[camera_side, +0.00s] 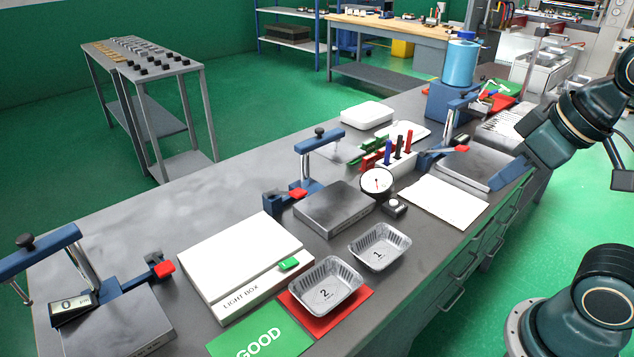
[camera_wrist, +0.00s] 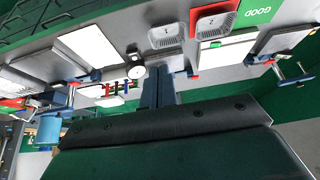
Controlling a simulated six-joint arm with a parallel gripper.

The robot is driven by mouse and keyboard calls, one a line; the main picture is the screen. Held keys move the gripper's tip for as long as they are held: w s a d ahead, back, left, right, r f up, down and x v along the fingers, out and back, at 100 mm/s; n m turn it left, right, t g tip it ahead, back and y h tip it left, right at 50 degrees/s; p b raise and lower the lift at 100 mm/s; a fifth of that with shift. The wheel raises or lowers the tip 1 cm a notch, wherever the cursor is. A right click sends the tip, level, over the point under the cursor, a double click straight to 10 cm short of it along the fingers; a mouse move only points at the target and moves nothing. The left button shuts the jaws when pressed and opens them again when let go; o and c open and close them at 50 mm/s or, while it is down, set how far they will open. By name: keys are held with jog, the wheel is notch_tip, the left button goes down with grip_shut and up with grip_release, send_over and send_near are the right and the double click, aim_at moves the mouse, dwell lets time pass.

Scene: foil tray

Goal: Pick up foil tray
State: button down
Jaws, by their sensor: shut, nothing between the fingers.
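Two empty foil trays stand upright on the grey bench. The foil tray marked 1 (camera_side: 379,248) is on bare bench near the front edge; it also shows in the wrist view (camera_wrist: 166,37). The foil tray marked 2 (camera_side: 325,286) sits to its left on a red mat (camera_side: 352,304) and also shows in the wrist view (camera_wrist: 216,20). My gripper (camera_side: 496,187) is at the right, apart from both trays. In the wrist view its fingers (camera_wrist: 158,72) are together and hold nothing.
A light box (camera_side: 237,253) and a green GOOD mat (camera_side: 262,335) lie left of the trays. A grey block (camera_side: 334,208), a dial gauge (camera_side: 377,182) and a small black device (camera_side: 395,207) stand behind tray 1. A white sheet (camera_side: 446,201) lies to the right.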

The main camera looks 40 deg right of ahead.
jog(key=c, duration=2.1)
grip_release()
jog(key=o, duration=2.1)
jog(key=n+g, duration=0.6)
jog(key=n, duration=1.2)
send_over(392, 244)
notch_tip(392, 244, down, 12)
jog(key=shift+f, duration=0.2)
jog(key=shift+f, duration=4.3)
